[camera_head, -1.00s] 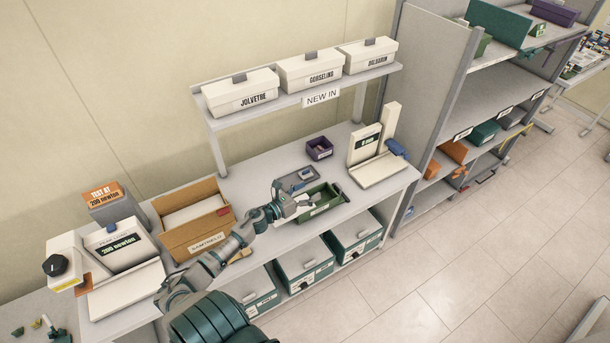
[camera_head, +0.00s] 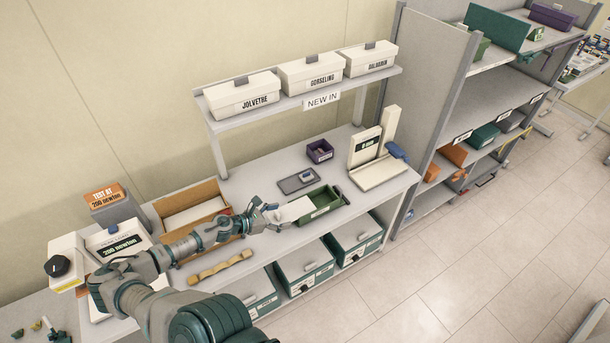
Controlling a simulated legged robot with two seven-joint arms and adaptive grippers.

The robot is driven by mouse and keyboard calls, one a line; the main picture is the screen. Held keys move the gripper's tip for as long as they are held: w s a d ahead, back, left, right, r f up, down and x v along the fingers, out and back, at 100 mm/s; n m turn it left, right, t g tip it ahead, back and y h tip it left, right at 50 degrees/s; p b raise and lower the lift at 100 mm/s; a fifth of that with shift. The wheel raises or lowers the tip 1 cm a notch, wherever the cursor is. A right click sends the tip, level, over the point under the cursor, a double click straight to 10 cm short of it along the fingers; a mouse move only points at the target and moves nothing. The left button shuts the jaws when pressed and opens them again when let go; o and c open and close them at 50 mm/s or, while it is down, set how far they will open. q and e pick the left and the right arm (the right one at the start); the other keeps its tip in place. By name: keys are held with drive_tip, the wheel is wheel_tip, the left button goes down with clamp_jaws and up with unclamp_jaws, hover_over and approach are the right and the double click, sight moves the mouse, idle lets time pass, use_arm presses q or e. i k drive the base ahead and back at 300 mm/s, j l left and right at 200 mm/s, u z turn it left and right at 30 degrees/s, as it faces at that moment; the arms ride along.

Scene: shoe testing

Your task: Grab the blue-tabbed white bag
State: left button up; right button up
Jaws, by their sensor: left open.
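A flat white piece, which looks like the white bag (camera_head: 294,209), lies on the workbench against the left side of the green bin (camera_head: 320,203). A small blue patch shows at its left end, beside my fingers; I cannot tell whether it is the bag's tab. My left gripper (camera_head: 271,213) is open at this left end of the white piece. The fingers are small and partly overlap it, so contact is unclear. My right gripper is not in view.
A grey tray (camera_head: 290,186) with a small item and a purple bin (camera_head: 319,151) stand behind. A cardboard box (camera_head: 165,207) is left of the gripper, and a wavy wooden piece (camera_head: 220,266) lies in front. A white testing device (camera_head: 379,172) stands right.

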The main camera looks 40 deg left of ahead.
sight(306, 177)
drive_tip(key=i+j, duration=0.2)
drive_tip(key=j, duration=0.15)
drive_tip(key=i+j, duration=0.2)
drive_tip(key=j, duration=0.2)
drive_tip(key=i+j, duration=0.2)
drive_tip(key=j, duration=0.15)
